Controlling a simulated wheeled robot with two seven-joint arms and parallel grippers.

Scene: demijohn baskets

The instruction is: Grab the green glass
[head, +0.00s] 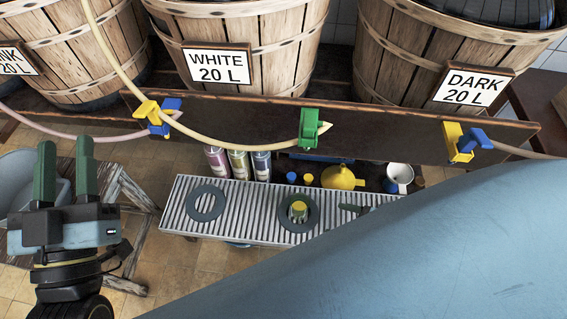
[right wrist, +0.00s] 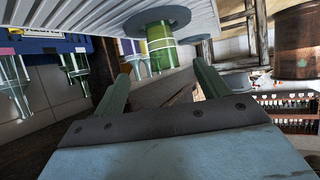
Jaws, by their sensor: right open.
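The green glass (head: 298,210) stands on a round dark mat on the slatted metal tray (head: 180,212) in the head view. The right wrist view is upside down, and there the green glass (right wrist: 161,45) shows beyond and between my fingertips, apart from both. My right gripper (right wrist: 165,80) is open and empty. In the head view, a dark green fingertip of it (head: 350,208) shows to the right of the glass; my arm hides much of that side. My left gripper (head: 66,145) is open and empty at the far left, well away from the glass.
An empty round mat (head: 206,203) lies on the tray's left. Several bottles (head: 238,165), a yellow funnel (head: 342,177) and a white funnel (head: 399,176) stand behind the tray. A wooden board (head: 400,132) with clipped hoses and the baskets (head: 240,45) are above.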

